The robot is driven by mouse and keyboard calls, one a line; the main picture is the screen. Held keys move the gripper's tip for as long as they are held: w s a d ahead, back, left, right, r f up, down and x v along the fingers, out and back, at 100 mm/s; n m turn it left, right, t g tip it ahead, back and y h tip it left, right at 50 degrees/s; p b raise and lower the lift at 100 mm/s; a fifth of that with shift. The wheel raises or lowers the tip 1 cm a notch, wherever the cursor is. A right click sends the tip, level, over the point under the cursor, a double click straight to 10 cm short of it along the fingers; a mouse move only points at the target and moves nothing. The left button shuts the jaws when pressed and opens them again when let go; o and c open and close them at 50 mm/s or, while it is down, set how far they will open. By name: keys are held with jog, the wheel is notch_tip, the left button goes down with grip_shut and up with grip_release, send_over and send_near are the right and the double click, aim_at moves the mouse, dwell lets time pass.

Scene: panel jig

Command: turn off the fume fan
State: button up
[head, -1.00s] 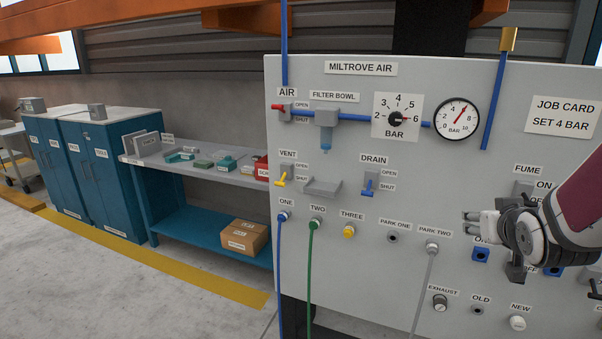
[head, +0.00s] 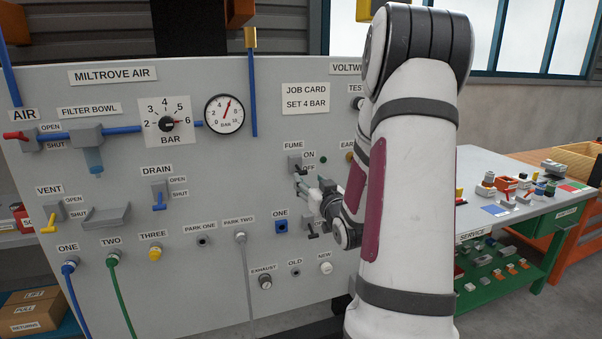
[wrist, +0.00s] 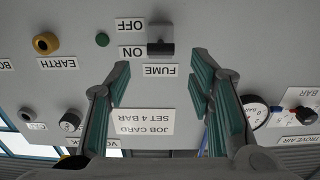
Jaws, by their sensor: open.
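The fume fan switch (head: 295,164) is on the grey panel under the FUME label. In the wrist view, which is upside down, the switch (wrist: 160,34) shows its dark lever beside ON, away from OFF. A green lamp (wrist: 102,40) is beside the ON and OFF labels. My gripper (head: 301,186) is open and empty, in front of the panel just below the switch in the head view. In the wrist view the two fingers of my gripper (wrist: 162,75) stand apart, with the switch beyond the gap between their tips. I see no contact with the lever.
The EARTH socket (wrist: 45,43) is to the side of the lamp. My arm hides part of the panel's right side. A bench (head: 490,165) with small parts stands at right.

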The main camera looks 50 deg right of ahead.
aim_at(302, 173)
jog(key=x, duration=0.8)
jog(key=shift+a, duration=0.15)
jog(key=shift+f, duration=0.1)
grip_shut()
